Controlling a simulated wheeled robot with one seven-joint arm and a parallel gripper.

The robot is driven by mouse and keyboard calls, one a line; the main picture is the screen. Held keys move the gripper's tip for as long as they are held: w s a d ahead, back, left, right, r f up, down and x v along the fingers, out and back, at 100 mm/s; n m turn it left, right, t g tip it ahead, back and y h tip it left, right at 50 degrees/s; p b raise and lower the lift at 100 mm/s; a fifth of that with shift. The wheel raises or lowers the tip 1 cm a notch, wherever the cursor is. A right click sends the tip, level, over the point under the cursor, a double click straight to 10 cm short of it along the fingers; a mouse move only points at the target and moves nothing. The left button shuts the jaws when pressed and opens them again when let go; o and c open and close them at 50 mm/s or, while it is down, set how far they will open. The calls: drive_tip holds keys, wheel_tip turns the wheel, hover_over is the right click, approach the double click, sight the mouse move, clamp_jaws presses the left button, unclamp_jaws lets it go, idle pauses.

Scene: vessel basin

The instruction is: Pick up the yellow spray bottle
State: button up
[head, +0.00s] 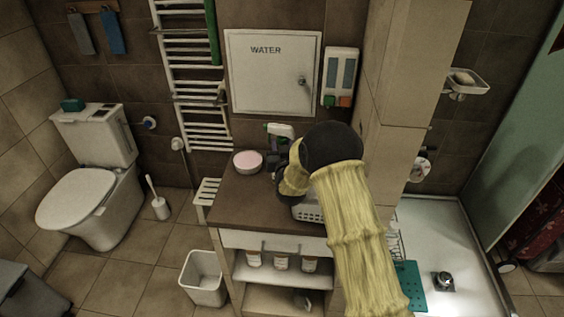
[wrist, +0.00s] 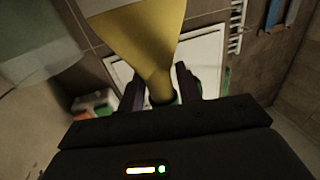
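The yellow spray bottle (wrist: 145,40) fills the top middle of the wrist view, its wide body at the top and its narrow neck lower down. Its white and green spray head (head: 279,130) shows in the head view above the counter; my arm and gripper hide most of the body there. My gripper (head: 277,160) is at the bottle over the counter. In the wrist view its two dark fingers (wrist: 162,88) stand on either side of the neck. Whether they press on it or leave a small gap is unclear.
The brown counter (head: 240,200) carries a round pink-topped container (head: 248,162) at left and a white basket (head: 308,210) partly under my arm. A white WATER cabinet (head: 273,72) and a dispenser (head: 340,77) hang behind. A tiled pillar (head: 405,90) stands close at right.

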sight(282, 126)
clamp_jaws()
drive_tip(key=shift+r, duration=0.1)
idle(0.3)
wheel_tip(282, 126, up, 10)
drive_tip(key=shift+f+b, duration=0.1)
drive_tip(key=shift+b, duration=0.75)
